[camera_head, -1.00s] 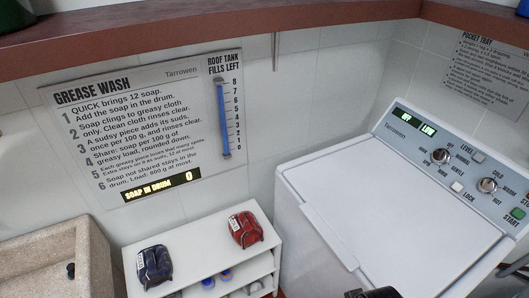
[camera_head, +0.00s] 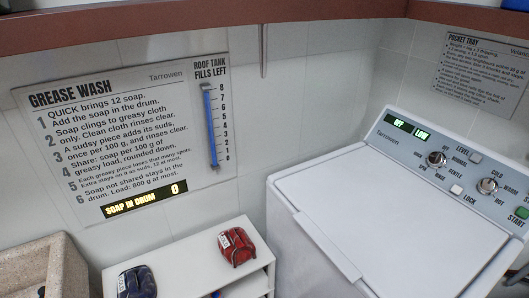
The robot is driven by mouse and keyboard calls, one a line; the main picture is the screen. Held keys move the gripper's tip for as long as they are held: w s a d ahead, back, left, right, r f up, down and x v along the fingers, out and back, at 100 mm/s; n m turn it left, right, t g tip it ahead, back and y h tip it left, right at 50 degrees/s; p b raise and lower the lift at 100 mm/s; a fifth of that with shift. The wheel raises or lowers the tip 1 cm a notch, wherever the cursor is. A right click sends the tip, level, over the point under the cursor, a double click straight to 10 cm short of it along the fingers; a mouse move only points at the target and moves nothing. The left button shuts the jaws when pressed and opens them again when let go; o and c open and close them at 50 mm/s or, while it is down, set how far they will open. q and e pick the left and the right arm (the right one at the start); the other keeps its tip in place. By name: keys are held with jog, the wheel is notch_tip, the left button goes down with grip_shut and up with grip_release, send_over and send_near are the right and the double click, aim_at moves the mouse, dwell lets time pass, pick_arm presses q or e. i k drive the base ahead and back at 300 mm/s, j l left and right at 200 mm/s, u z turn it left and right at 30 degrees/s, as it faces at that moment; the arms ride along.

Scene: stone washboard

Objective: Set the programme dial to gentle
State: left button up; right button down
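Neither of my grippers is in view, and nothing touches the dial.
A second knob (camera_head: 487,186), marked cold to hot, sits right of the dial. LEVEL (camera_head: 475,158), LOCK (camera_head: 456,189) and green START (camera_head: 521,213) buttons are nearby. The white lid is shut and clear. A shelf (camera_head: 190,264) with red and dark blue bundles stands left. A red-brown ledge (camera_head: 230,30) runs above.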

aim_at(435, 160)
jog(key=z, duration=1.25)
